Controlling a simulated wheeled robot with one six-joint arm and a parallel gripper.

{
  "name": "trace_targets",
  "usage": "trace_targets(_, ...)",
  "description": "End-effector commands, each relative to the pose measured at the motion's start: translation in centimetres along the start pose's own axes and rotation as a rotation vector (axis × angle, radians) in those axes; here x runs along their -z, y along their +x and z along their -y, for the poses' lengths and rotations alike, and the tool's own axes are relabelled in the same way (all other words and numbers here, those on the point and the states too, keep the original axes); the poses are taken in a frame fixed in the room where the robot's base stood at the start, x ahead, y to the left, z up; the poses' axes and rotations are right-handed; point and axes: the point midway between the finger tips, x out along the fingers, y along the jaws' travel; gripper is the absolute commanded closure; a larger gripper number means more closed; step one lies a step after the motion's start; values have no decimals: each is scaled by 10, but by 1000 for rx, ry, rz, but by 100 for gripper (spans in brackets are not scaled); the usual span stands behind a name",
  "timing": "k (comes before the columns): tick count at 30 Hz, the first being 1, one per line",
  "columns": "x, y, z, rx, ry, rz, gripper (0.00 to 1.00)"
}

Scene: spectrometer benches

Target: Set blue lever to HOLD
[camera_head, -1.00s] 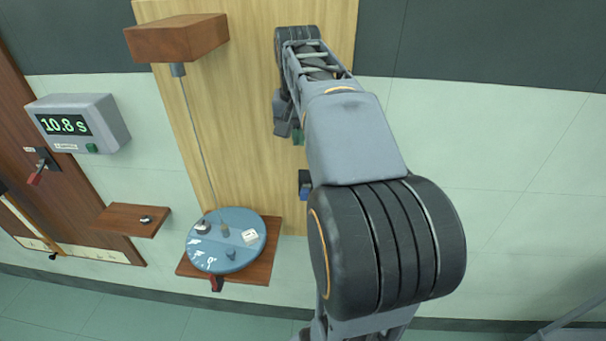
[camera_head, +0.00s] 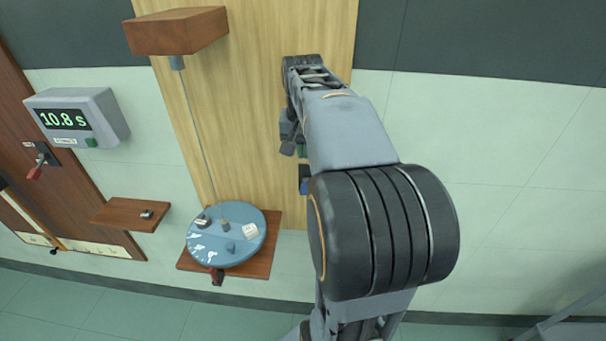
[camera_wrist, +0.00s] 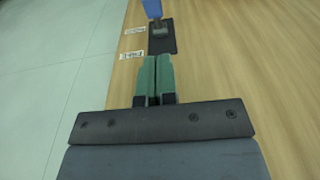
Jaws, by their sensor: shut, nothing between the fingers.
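The blue lever (camera_wrist: 152,8) shows at the top of the wrist view, cut off by the frame edge. It rises from a dark plate (camera_wrist: 161,43) on the wooden panel. Two small white labels stand beside the plate; their print is too small to read. My gripper (camera_wrist: 153,60) has green fingers, shut and empty, with the tips just short of the plate in the picture. In the head view the blue lever (camera_head: 305,186) is partly hidden by my arm, and my gripper (camera_head: 301,151) shows a little above it.
A wooden block (camera_head: 175,35) with a hanging wire is on the panel. A round blue table (camera_head: 237,252) with small items stands below, with a red lever (camera_head: 217,276) at its front. A timer (camera_head: 75,118) reading 10.8 s and a small shelf (camera_head: 125,214) are at left.

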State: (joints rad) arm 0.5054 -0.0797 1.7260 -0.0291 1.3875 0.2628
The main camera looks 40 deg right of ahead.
Motion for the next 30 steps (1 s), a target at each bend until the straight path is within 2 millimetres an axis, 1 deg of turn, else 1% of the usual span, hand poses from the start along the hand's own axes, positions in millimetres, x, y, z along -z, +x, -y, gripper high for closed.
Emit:
trace_targets(1, -1, 10, 0, -1, 0, 3, 100)
trace_targets(4, 0, 27, 0, -1, 0, 3, 100)
trace_targets(9, -11, 46, 0, 0, -1, 1, 100)
trace_targets(12, -15, 54, 0, 0, -1, 1, 100)
trace_targets(18, -20, 62, 0, 0, -1, -1, 100)
trace_targets(30, -20, 63, 0, 0, 0, -2, 100)
